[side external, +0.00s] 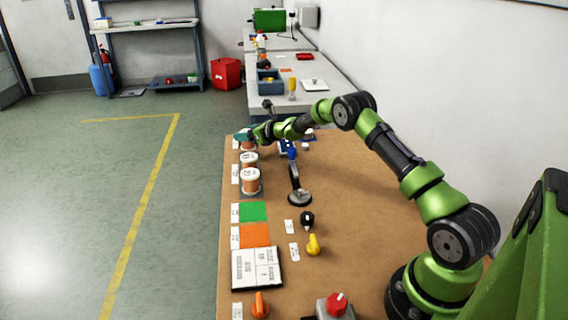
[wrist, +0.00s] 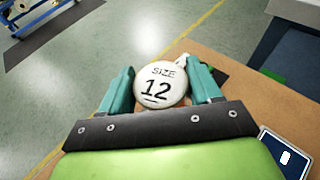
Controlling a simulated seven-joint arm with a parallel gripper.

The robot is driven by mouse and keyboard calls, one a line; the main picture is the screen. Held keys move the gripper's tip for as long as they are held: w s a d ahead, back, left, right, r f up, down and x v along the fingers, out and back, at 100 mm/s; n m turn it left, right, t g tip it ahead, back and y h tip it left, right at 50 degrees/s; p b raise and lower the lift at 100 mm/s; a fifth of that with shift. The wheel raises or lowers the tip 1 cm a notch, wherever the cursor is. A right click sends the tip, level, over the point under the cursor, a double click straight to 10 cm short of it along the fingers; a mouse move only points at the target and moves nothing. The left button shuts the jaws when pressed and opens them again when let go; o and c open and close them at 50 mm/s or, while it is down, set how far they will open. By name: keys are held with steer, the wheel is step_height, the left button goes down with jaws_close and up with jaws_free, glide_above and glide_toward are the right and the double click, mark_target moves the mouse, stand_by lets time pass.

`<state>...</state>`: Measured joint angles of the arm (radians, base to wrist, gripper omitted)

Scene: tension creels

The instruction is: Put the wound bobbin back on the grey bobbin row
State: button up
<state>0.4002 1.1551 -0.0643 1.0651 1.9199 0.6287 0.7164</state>
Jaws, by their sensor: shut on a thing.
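My gripper (side external: 248,136) is at the far left end of the brown bench in the side view. In the wrist view its teal fingers (wrist: 160,78) are shut on the wound bobbin (wrist: 158,88), which has a white top marked SIZE 12. In the side view this copper-coloured bobbin (side external: 247,145) is partly hidden by the gripper, at the far end of a line of bobbins. Two more bobbins, a middle one (side external: 249,160) and a near one (side external: 250,180), stand upright. The grey bobbin row (side external: 251,194) shows under the near one. I cannot tell whether the held bobbin touches it.
A black lever stand (side external: 299,198) and a blue part (side external: 287,149) are right of the bobbins. Nearer are a green square (side external: 253,212), an orange square (side external: 255,235), a black knob (side external: 307,220) and a yellow knob (side external: 313,244). The bench's right side is mostly clear.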

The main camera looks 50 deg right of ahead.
steer(key=shift+f, duration=0.9)
steer(key=shift+f, duration=0.1)
steer(key=shift+f, duration=0.1)
steer(key=o, duration=1.3)
